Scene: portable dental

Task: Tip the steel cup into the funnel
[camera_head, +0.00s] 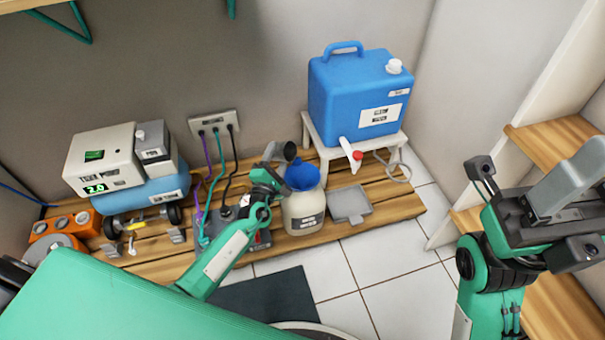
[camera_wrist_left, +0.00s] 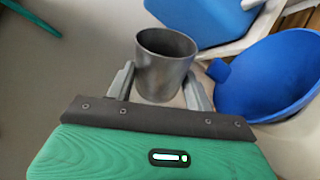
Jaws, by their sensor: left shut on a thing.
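The steel cup (camera_wrist_left: 165,62) is between the fingers of my left gripper (camera_wrist_left: 160,85) in the left wrist view, its open mouth showing. In the head view the dark cup (camera_head: 290,151) shows at the tip of my left gripper (camera_head: 277,158), just above and left of the funnel. The blue funnel (camera_head: 302,175) sits in the mouth of a cream jug (camera_head: 304,212); in the wrist view the funnel (camera_wrist_left: 262,75) is to the right of the cup, apart from it. My right gripper (camera_head: 530,215) is at the right side; its jaws' state is unclear.
A blue water container (camera_head: 350,95) with a red-tipped tap stands on a white stool (camera_head: 400,140) behind the jug. A compressor unit (camera_head: 125,165) and a wall socket with cables (camera_head: 214,123) are at the left.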

